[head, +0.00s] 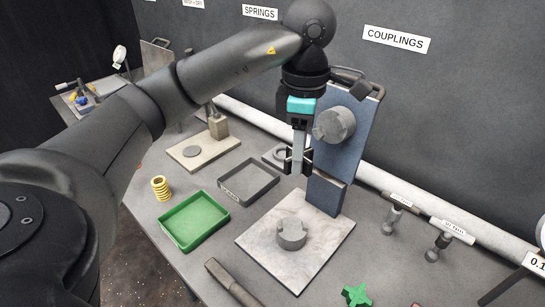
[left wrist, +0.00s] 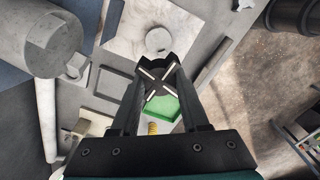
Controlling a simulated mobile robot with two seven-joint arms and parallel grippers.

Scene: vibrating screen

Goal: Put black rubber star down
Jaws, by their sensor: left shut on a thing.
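My left gripper (head: 298,162) points down in the head view, in front of the blue upright plate and above the bench. In the left wrist view its fingertips (left wrist: 158,80) are shut on the black rubber star (left wrist: 157,84), a small dark cross-like piece. In the head view the star is hard to tell from the dark fingertips. It is held in the air. My right gripper is not in view.
A green tray (head: 195,220) and a grey tray (head: 248,182) stand on the bench. A pale plate (head: 265,243) bears a grey coupling (head: 291,233). A yellow spring (head: 160,188), a green star (head: 356,295) and a blue upright plate (head: 350,140) are nearby.

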